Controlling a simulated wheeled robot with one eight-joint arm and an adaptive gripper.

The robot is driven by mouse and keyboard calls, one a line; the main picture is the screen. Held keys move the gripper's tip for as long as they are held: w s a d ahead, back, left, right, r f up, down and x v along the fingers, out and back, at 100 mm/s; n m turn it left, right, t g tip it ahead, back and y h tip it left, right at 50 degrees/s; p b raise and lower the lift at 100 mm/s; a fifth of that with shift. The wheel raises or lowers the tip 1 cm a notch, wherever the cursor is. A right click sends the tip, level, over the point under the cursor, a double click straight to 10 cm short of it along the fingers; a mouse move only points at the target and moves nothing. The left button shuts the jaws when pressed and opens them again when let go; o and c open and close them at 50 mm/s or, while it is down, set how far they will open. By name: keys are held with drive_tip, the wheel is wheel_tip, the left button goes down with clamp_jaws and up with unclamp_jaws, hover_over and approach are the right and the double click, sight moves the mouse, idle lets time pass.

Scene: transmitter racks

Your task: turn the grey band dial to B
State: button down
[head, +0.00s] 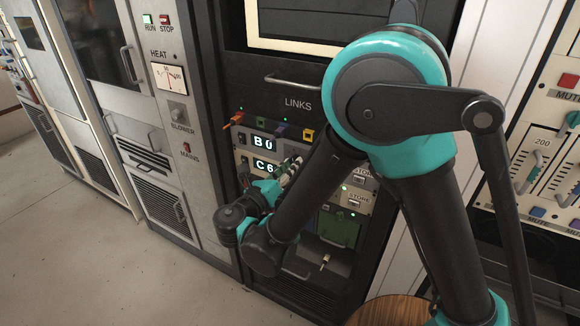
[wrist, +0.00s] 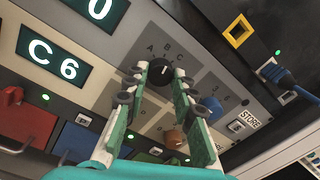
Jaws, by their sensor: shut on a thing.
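The band dial (wrist: 160,75), a dark round knob with a short white mark, sits on a grey panel patch in the wrist view. Letters A, B and C are printed around its far side; which one the mark points at is hard to tell. My gripper (wrist: 161,70) has its two green-padded fingers on either side of the dial, shut on it. In the head view my gripper (head: 292,168) is at the rack front, right of the displays, and my arm hides the dial. Display windows read B0 (head: 263,142) and C6 (head: 264,166).
A blue knob (wrist: 212,106) and a brown knob (wrist: 175,138) sit close to my right finger. A yellow socket (wrist: 238,31) and a blue plug with cable (wrist: 290,80) lie to the right.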

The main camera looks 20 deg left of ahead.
drive_tip(key=shift+n, duration=0.5)
drive_tip(key=c, duration=1.2)
unclamp_jaws()
drive_tip(key=s, duration=0.4)
drive_tip(key=s+a, duration=0.1)
drive_tip(key=s, duration=0.7)
drive_tip(key=shift+a+f, duration=0.25)
